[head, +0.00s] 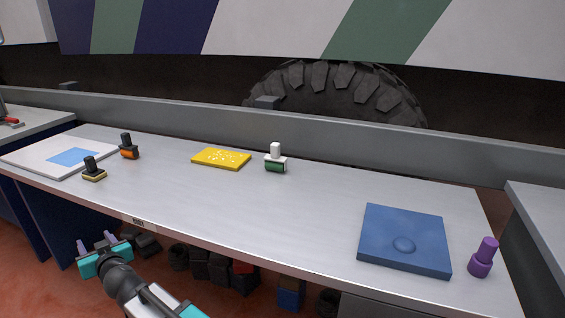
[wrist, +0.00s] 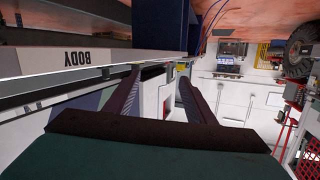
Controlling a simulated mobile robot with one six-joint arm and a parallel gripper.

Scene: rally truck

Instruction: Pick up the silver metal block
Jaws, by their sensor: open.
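I cannot pick out a silver metal block for certain in either view. My gripper (head: 96,242) is low at the left, in front of the table's front edge and away from the things on top. In the wrist view my gripper (wrist: 158,78) has its two dark fingers apart with nothing held between them. That view shows the table edge with a BODY label (wrist: 80,54).
The long grey table (head: 310,205) carries a white board (head: 30,155), a yellow sponge-like slab (head: 221,158), a blue slab (head: 403,225), a purple knobbed piece (head: 482,258) and several handled pieces, one green and white (head: 275,160). Its middle is clear. Dark blocks lie underneath.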

